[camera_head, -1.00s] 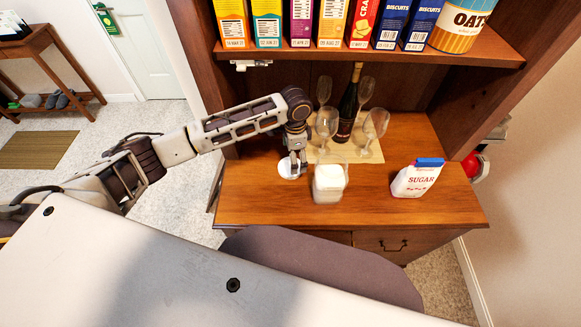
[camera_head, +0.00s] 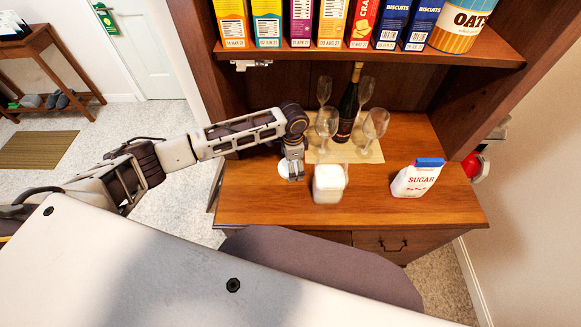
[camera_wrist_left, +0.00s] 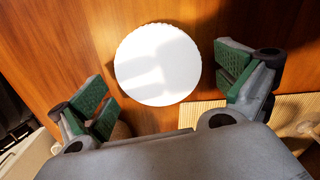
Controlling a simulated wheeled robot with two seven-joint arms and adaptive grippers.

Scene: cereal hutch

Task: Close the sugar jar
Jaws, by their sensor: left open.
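The sugar jar (camera_head: 329,184), a clear square jar with white contents, stands open on the hutch counter (camera_head: 256,208). A round white lid (camera_head: 285,168) lies flat on the counter to the left of the jar. In the left wrist view the lid (camera_wrist_left: 157,65) shows whole, ahead of and between the fingers. My left gripper (camera_head: 296,178) is open above the lid, pointing down, and partly hides it in the head view. In the wrist view its green-padded fingers (camera_wrist_left: 168,88) are wide apart with nothing between them. My right gripper is not in view.
Behind the jar, a wine bottle (camera_head: 347,107) and several glasses stand on a woven mat (camera_head: 365,154). A sugar bag (camera_head: 416,178) with a blue top stands to the right. Cereal boxes fill the shelf (camera_head: 350,52) above. The front counter is clear.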

